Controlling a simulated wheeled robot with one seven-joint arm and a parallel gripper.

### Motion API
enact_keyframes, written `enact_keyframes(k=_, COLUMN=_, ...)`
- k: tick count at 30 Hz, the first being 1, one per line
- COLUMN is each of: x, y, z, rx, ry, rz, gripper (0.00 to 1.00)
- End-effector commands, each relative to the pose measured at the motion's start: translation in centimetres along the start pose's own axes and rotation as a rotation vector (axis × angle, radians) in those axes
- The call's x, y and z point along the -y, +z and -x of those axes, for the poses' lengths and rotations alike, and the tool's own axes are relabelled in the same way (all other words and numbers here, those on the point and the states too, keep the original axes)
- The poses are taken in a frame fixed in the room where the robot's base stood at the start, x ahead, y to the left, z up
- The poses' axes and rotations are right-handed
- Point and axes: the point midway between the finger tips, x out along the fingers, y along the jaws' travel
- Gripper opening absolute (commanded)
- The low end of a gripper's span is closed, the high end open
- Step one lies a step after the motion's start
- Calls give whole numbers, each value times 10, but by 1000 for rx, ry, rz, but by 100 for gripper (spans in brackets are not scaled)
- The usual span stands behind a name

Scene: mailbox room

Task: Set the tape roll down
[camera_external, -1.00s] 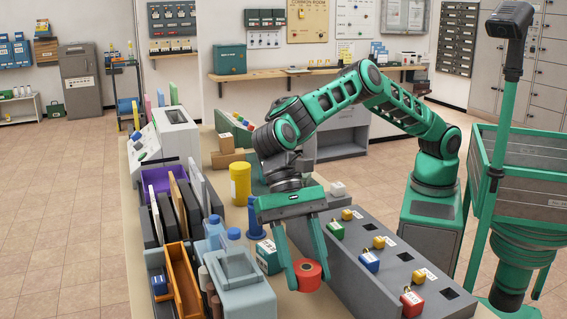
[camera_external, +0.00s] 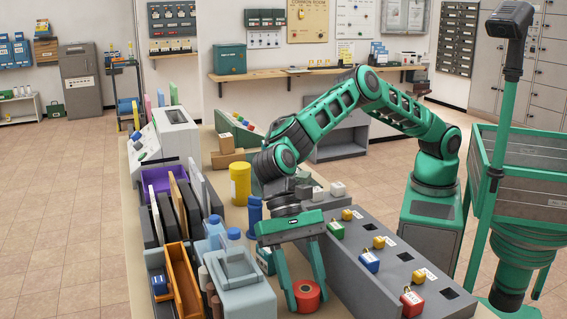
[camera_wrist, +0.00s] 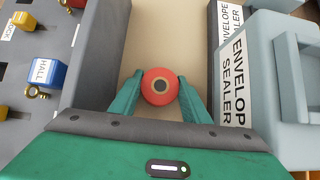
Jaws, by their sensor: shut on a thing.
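The grey lock panel (camera_external: 350,262) with coloured padlocks stands on the right of the strip. The pale envelope sealer (camera_external: 245,295) stands on the left. A yellow cylinder (camera_external: 240,184) and a blue object (camera_external: 255,215) stand farther back. The strip beyond the roll is bare.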

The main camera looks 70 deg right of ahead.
Motion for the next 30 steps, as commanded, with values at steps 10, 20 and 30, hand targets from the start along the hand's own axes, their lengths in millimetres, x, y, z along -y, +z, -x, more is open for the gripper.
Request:
enact_keyframes(k=10, x=0, y=-3, z=-4, rx=0, ry=0, rz=0, gripper=57)
enact_keyframes(k=20, x=0, y=-2, z=-3, rx=0, ry=0, rz=0, gripper=61)
enact_keyframes(k=30, x=1, y=4, z=41, rx=0, ry=-2, rz=-1, gripper=61)
